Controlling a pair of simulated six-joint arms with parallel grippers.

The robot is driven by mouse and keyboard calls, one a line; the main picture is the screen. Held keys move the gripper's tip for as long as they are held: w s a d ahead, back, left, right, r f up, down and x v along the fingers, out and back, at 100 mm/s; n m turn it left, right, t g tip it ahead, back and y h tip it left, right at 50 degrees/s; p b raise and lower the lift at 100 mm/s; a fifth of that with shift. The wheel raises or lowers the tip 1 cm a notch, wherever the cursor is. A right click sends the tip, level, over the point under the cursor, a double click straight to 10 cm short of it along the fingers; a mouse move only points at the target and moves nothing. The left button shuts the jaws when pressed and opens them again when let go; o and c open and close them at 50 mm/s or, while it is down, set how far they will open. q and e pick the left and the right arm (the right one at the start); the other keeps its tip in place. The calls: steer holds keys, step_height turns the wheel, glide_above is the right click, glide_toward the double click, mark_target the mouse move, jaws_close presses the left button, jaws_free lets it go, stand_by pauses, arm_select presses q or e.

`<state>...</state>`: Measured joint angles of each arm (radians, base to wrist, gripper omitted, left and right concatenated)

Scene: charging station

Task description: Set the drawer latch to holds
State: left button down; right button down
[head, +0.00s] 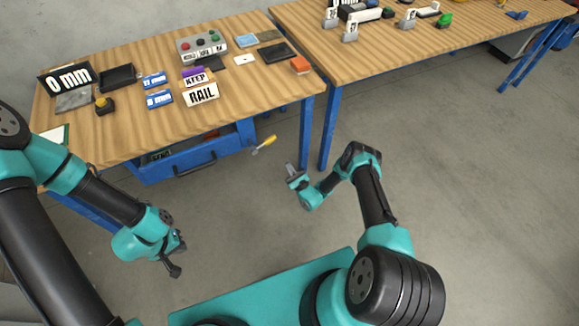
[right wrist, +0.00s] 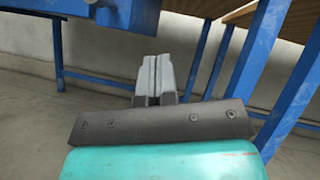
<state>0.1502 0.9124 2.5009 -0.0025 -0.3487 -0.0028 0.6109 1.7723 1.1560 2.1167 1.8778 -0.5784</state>
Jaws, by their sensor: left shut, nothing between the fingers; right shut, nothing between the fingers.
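The blue drawer (head: 215,153) hangs under the front of the left table, with a dark handle (head: 195,164) on its face. A yellow-handled lever or tool (head: 264,145) shows just right of the drawer; I cannot tell whether it is the latch or how it is set. My right gripper (head: 292,172) is shut and empty, below and right of that yellow handle, apart from it. In the right wrist view its closed fingers (right wrist: 156,72) point toward blue metalwork (right wrist: 125,25). My left gripper (head: 176,270) is shut and empty over the floor, well in front of the drawer.
The left table (head: 130,135) carries several signs, including RAIL (head: 201,94) and KEEP (head: 195,80), trays and a button box (head: 202,46). Blue table legs (head: 306,130) stand just behind my right gripper. A second table (head: 400,65) is at right. The floor between my arms is clear.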

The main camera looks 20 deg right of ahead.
mark_target(266, 143)
steer(key=w+a+r, duration=0.3)
steer(key=w+r, duration=0.3)
steer(key=r, duration=0.1)
steer(key=shift+w+a+r, duration=0.2)
steer(key=shift+w+r, duration=0.1)
steer(key=shift+w, duration=0.05)
steer(key=shift+a, duration=0.1)
